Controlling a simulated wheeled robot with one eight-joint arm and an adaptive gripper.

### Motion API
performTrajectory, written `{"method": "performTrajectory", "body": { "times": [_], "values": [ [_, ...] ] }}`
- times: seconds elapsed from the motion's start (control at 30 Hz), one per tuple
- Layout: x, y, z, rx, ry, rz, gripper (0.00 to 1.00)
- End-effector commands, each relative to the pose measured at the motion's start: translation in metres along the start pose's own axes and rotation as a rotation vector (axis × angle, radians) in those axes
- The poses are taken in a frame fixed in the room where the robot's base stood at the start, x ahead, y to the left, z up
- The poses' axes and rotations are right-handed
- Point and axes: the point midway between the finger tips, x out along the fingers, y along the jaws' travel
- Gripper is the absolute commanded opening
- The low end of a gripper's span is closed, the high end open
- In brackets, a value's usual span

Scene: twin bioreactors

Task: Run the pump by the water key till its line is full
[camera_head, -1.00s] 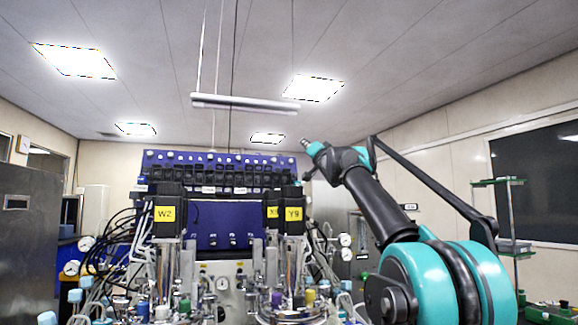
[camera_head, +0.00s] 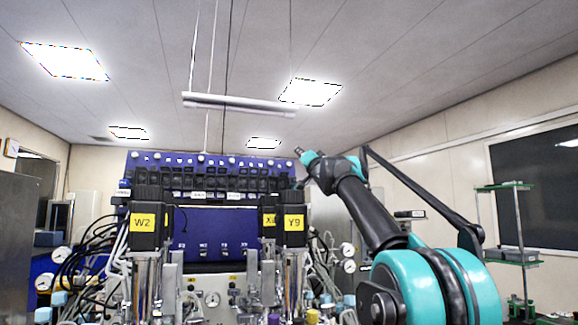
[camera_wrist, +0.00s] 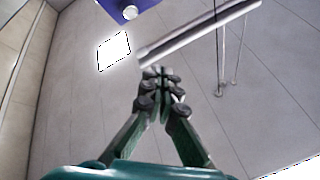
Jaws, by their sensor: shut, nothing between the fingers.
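The blue control panel (camera_head: 222,222) of the twin bioreactors stands in the middle of the head view, with a row of black pump-like units (camera_head: 215,180) and small pale knobs along its top. I cannot tell which unit is the pump or which is the water key, and its line cannot be made out. My gripper (camera_wrist: 160,75) is shut and empty, pointing up toward the ceiling in the wrist view. In the head view its tip (camera_head: 299,152) is by the panel's upper right corner, with no contact visible. A blue panel corner with a pale knob (camera_wrist: 130,12) shows at the wrist view's top.
Gauges (camera_head: 212,299) and hoses crowd below. A green-framed shelf (camera_head: 515,255) stands at right. A lamp tube (camera_head: 240,104) hangs overhead.

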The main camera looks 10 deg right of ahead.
Motion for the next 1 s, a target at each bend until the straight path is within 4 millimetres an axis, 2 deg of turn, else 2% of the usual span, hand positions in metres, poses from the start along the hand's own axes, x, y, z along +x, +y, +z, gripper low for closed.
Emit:
{"method": "performTrajectory", "body": {
  "times": [0.5, 1.0],
  "values": [
    [0.044, 0.032, 0.032, 0.0, 0.0, -0.001, 0.0],
    [0.053, 0.038, 0.039, 0.0, 0.0, 0.0, 0.0]
  ]
}}
